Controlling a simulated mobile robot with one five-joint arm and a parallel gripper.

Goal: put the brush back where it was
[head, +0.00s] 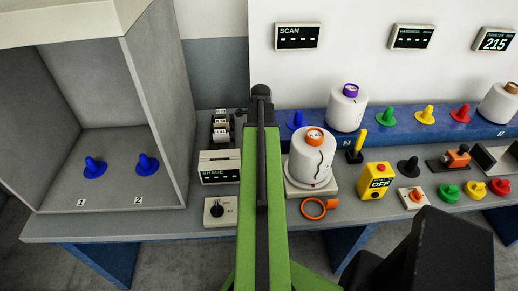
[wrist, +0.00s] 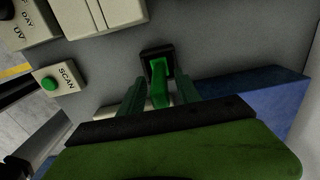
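In the wrist view a green handle, seemingly the brush (wrist: 159,84), stands in a small black square holder (wrist: 151,52) on the grey bench. Its lower end is hidden in the holder. My gripper (wrist: 161,78) has its two dark green fingers on either side of the handle, with narrow gaps showing, so it looks open around it. In the head view my green arm reaches to the back of the bench and hides the brush and the fingers.
A blue raised shelf (wrist: 265,95) lies right of the holder. A SCAN button box (wrist: 55,80) and pale boxes (wrist: 105,14) stand left and behind. The head view shows a white bobbin (head: 311,160) close to my arm and a yellow-handled tool (head: 359,141) in a black holder.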

